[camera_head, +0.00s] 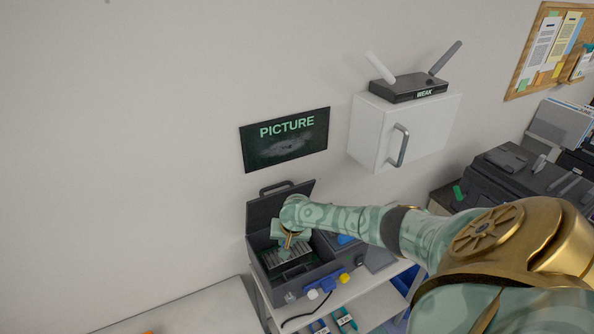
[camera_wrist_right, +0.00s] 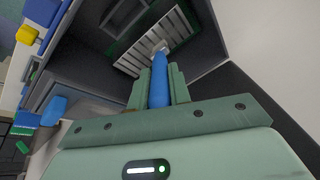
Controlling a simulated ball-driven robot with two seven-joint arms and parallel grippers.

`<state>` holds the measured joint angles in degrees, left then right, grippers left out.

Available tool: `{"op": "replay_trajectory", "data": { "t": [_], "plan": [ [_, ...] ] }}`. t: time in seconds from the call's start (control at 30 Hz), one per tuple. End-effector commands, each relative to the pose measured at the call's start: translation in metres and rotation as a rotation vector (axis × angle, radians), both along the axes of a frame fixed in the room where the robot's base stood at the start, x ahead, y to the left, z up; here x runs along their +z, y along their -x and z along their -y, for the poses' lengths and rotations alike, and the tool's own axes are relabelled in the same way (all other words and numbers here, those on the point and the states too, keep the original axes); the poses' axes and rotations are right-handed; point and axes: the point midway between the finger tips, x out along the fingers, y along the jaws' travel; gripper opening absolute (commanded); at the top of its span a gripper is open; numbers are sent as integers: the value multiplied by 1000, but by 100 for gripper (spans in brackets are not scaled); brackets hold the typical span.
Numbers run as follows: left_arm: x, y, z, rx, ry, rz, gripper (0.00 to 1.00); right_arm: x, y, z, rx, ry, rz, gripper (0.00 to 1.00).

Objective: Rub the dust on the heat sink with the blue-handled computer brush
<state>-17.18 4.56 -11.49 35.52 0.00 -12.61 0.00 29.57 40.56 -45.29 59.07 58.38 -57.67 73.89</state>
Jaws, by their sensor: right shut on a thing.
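My right gripper (camera_head: 289,243) reaches down into an open dark case (camera_head: 311,272). In the right wrist view its two fingers (camera_wrist_right: 160,76) are shut on the blue handle of the computer brush (camera_wrist_right: 159,84). The brush's pale tip points at the silver finned heat sink (camera_wrist_right: 143,48) and overlaps its edge. I cannot tell whether the tip touches the fins. The heat sink also shows inside the case in the head view (camera_head: 289,262), partly hidden by my gripper. I cannot make out dust on it. My left gripper is not in view.
The case's raised lid (camera_head: 264,214) stands behind my gripper. Blue and yellow items (camera_head: 328,283) sit at the case's front right. A white wall cabinet (camera_head: 372,130) with a router (camera_head: 408,90) and a dark PICTURE panel (camera_head: 284,141) are above. Bare wall is at left.

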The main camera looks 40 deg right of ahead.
Motion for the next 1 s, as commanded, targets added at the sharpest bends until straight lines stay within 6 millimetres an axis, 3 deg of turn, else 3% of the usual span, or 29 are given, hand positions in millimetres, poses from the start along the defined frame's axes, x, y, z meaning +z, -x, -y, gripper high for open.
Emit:
{"op": "replay_trajectory", "data": {
  "t": [0.37, 0.7, 1.0],
  "plan": [
    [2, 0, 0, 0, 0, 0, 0, 0, -2, -4, 0, 2, -1, 1],
    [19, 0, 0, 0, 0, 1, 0, 1, -16, -48, 1, 0, 0, 1],
    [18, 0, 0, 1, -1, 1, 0, -1, -16, -48, -1, 3, 0, 1]
  ]
}}
